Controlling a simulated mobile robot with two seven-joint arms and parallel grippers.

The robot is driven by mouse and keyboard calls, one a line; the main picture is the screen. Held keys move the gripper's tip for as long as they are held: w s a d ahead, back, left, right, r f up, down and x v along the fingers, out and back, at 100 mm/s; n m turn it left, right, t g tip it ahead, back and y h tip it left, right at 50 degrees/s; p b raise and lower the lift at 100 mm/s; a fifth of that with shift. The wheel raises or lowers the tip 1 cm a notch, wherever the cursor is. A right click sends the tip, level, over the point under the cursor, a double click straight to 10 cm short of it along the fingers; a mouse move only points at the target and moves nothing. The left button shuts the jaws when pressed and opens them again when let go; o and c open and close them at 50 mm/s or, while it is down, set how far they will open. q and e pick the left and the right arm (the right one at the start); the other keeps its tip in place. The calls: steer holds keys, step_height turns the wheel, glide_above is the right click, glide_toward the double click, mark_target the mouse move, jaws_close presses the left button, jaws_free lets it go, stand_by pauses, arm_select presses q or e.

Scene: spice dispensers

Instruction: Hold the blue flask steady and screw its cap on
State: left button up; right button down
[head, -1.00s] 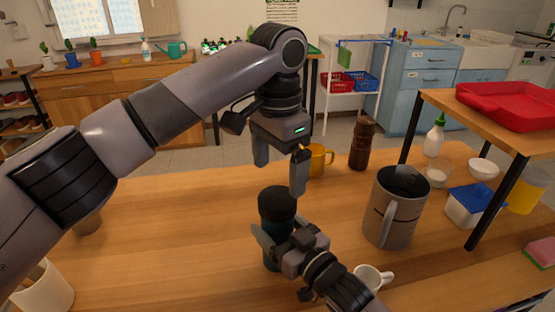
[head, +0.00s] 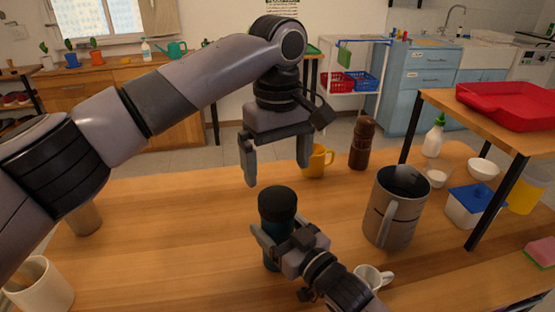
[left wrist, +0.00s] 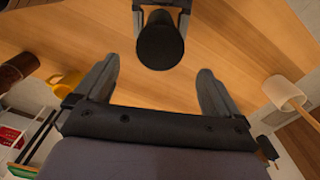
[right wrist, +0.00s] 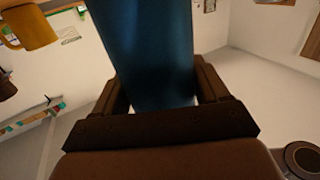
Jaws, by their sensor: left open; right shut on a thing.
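The blue flask (head: 271,258) stands upright on the wooden table, with its black cap (head: 277,203) sitting on top. Whether the cap is fully tight I cannot tell. My right gripper (head: 276,238) is shut around the flask's body below the cap. The flask also fills the middle of the right wrist view (right wrist: 150,50). My left gripper (head: 277,173) is open and empty, pointing down just above the cap. In the left wrist view the round top of the cap (left wrist: 160,40) lies ahead of the two spread fingers.
A grey pitcher (head: 397,207) stands right of the flask, with a white cup (head: 370,277) in front. A yellow mug (head: 315,162) and a brown grinder (head: 362,145) stand behind. A raised shelf with a red tray (head: 512,103) is at right. The table left of the flask is mostly clear.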

mark_target(277, 197)
arm_select(q)
steer(key=shift+n, duration=0.4)
steer(key=shift+f, duration=4)
